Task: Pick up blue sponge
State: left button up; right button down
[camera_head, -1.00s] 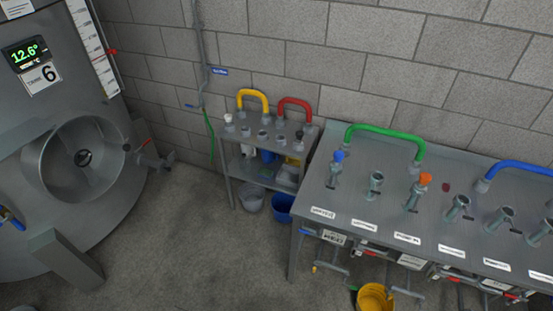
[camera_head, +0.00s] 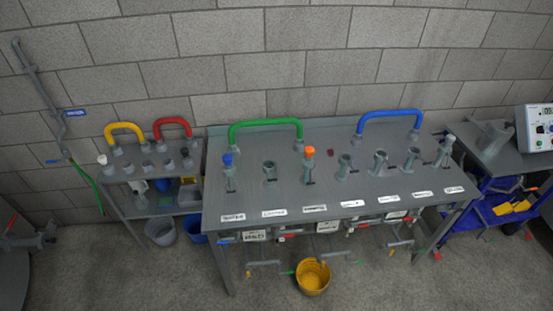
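I cannot clearly make out a blue sponge in the head view. A small blue item (camera_head: 161,184) shows on the lower shelf of the small cart at the left, partly hidden by the shelf above; I cannot tell what it is. Neither of my grippers is in view.
A long grey table (camera_head: 300,195) with labelled fittings and green (camera_head: 265,125) and blue (camera_head: 390,113) hoses stands against the block wall. A yellow bucket (camera_head: 313,278) is on the floor in front. A blue cart (camera_head: 484,212) with yellow items stands at right.

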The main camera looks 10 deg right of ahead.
aim_at(166, 202)
jog(key=z, duration=0.1)
jog(key=k, duration=0.4)
jog(key=u, duration=0.85)
jog(key=i, duration=1.7)
jog(key=z, duration=0.45)
